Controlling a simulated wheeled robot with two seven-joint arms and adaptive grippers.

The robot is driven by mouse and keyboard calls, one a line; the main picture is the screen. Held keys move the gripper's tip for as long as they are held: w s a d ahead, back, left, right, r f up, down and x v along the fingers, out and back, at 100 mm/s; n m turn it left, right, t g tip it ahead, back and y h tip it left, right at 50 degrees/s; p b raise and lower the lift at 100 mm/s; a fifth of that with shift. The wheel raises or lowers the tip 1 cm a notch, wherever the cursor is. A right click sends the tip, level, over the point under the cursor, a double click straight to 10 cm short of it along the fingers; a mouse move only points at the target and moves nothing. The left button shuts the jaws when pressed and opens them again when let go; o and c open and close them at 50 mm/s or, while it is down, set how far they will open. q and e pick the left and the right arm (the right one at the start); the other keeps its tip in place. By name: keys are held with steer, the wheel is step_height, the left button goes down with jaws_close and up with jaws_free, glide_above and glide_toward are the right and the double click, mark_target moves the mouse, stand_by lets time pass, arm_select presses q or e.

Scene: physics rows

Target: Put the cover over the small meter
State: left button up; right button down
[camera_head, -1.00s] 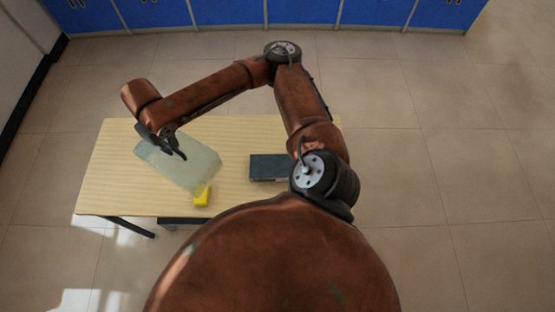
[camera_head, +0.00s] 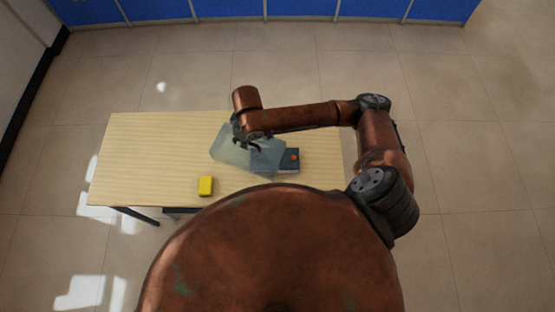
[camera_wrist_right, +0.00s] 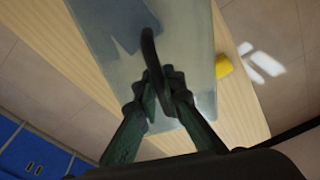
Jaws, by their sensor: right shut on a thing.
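The cover is a pale, see-through box (camera_head: 228,152), held tilted over the middle of the table. It also fills much of the right wrist view (camera_wrist_right: 192,55). My right gripper (camera_head: 250,143) is shut on the cover's top; its fingers also show in the right wrist view (camera_wrist_right: 158,92). The small meter is a dark box with an orange spot (camera_head: 291,158), on the table just right of the cover. The cover's right end overlaps the meter's left part in the head view. A dark shape shows through the cover in the right wrist view. My left gripper is not in view.
A yellow block (camera_head: 205,186) lies near the table's front edge, left of the meter; it also shows in the right wrist view (camera_wrist_right: 223,66). The light wooden table (camera_head: 135,160) is bare on its left. Blue cabinets (camera_head: 300,8) stand far behind.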

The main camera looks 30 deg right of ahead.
mark_target(266, 146)
steer(key=s+a+n+p, duration=0.1)
steer(key=s+f+n+p, duration=0.1)
steer(key=s, duration=0.1)
steer(key=s+a+f+n+p, duration=0.1)
steer(key=shift+s+a+n+y, duration=0.3)
steer(key=shift+s+a+n, duration=0.05)
steer(key=shift+s+n, duration=0.05)
steer(key=shift+s+f, duration=0.15)
steer(key=d+f, duration=0.1)
steer(key=d, duration=0.1)
steer(key=w+d+f+p, duration=0.1)
steer(key=d, duration=0.2)
steer(key=w+d+f, duration=0.1)
steer(key=d+f, duration=0.1)
steer(key=d, duration=0.1)
steer(key=shift+d+p, duration=0.2)
steer(key=shift+p, duration=0.1)
steer(key=d+f, duration=0.2)
steer(key=f, duration=0.1)
steer(key=w+d+f, duration=0.1)
steer(key=d+f, duration=0.2)
steer(key=shift+w+p, duration=0.1)
steer(key=shift+p, duration=0.25)
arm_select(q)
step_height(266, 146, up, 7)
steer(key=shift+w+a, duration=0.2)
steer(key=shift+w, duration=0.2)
arm_select(e)
steer(key=shift+f+n, duration=0.3)
steer(key=shift+f, duration=1.3)
